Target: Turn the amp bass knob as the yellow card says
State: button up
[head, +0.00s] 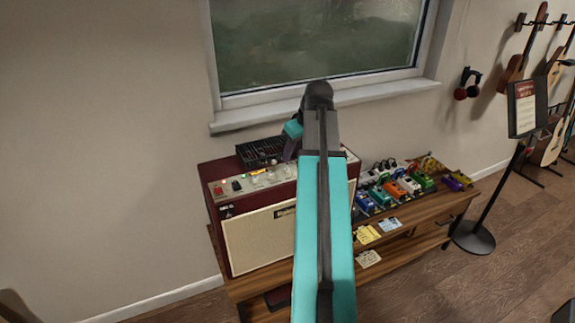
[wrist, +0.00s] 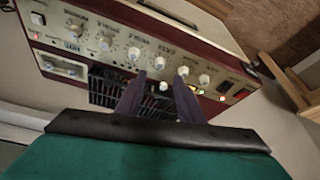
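The amp (head: 260,230) is a dark red box with a cream grille, standing on a wooden bench, its knob panel on top. In the wrist view a row of pale round knobs runs along the panel (wrist: 118,62). Their labels are too blurred to say surely which is bass. My gripper (wrist: 160,78) is open and empty. Its dark fingertips lie at the panel's edge, with one knob (wrist: 159,62) just beyond the gap. Contact cannot be told. In the head view my arm hides part of the panel. The yellow card (head: 366,234) lies on the bench right of the amp; its writing is unreadable.
A black mixer-like box (head: 262,151) stands behind the amp's panel. Several coloured pedals (head: 396,190) crowd the bench to the right. A blue card (head: 390,224) and a cream card (head: 369,258) lie near the yellow one. The window sill (head: 240,122) is behind.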

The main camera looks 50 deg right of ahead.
aim_at(287, 169)
jog(key=shift+p+x, duration=0.8)
jog(key=shift+x, duration=2.85)
jog(key=shift+s, duration=0.1)
